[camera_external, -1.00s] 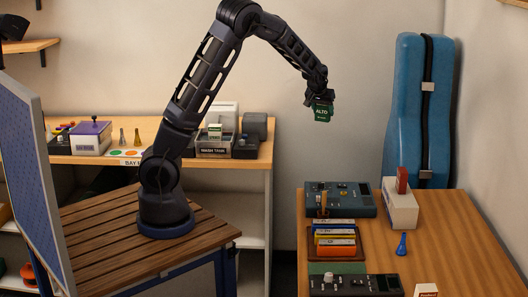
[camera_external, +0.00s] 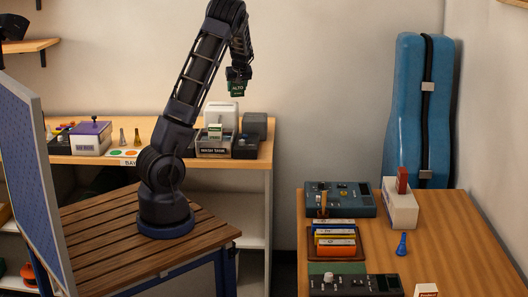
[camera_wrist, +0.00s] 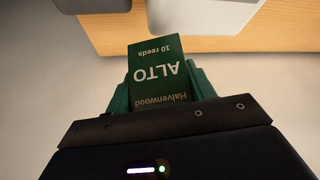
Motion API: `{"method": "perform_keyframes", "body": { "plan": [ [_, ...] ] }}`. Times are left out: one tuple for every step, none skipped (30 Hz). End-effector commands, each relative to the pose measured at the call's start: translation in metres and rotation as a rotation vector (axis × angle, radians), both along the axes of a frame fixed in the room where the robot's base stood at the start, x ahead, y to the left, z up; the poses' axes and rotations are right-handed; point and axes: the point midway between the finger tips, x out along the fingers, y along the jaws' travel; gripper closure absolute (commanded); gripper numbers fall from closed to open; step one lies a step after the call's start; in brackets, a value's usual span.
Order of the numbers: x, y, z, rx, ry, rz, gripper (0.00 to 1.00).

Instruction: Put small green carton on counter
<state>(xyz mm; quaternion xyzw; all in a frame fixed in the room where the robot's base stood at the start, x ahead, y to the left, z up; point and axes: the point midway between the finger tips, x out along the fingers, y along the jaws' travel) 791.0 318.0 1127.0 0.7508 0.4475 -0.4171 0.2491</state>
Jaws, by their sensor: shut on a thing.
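The small green carton (camera_external: 237,90), marked ALTO, hangs from my gripper (camera_external: 238,75) in the external view. It is in the air above the right end of the back wooden counter (camera_external: 262,160). In the wrist view the green carton (camera_wrist: 161,78) reads "Halvenwood ALTO 10 reeds", and the green fingers of my gripper (camera_wrist: 163,92) close on its two sides. The wooden counter edge (camera_wrist: 190,43) shows beyond it in the wrist view.
The back counter holds a tray labelled WASH TANK (camera_external: 214,145) with a green-and-white carton (camera_external: 215,131) in it, a white box (camera_external: 221,115), a grey box (camera_external: 255,126) and a purple-topped box (camera_external: 91,136). A right table (camera_external: 450,240) holds equipment, file folders (camera_external: 335,240) and a blue bottle (camera_external: 402,244).

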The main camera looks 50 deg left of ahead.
Motion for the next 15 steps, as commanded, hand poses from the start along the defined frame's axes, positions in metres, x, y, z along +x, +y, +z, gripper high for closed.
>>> {"method": "perform_keyframes", "body": {
  "plan": [
    [-0.013,0.021,0.002,0.002,0.0,0.037,0.68],
    [-0.019,0.032,0.003,0.003,-0.001,0.057,0.68],
    [-0.029,0.047,0.005,0.003,-0.001,0.085,0.68],
    [-0.037,0.058,0.006,0.003,-0.002,0.106,0.68],
    [-0.044,0.068,0.007,0.004,-0.001,0.126,0.68],
    [-0.055,0.082,0.008,0.004,-0.001,0.155,0.68],
    [-0.063,0.092,0.009,0.005,-0.001,0.175,0.68],
    [-0.072,0.103,0.01,0.005,0.0,0.196,0.68],
    [-0.083,0.116,0.012,0.006,0.0,0.223,0.68],
    [-0.092,0.126,0.013,0.007,-0.001,0.244,0.68],
    [-0.101,0.136,0.014,0.008,-0.001,0.264,0.68],
    [-0.113,0.149,0.016,0.009,-0.002,0.293,0.68],
    [-0.121,0.157,0.017,0.01,-0.002,0.312,0.68],
    [-0.13,0.166,0.018,0.01,-0.002,0.331,0.68],
    [-0.141,0.176,0.019,0.011,-0.002,0.355,0.68]
  ]
}}
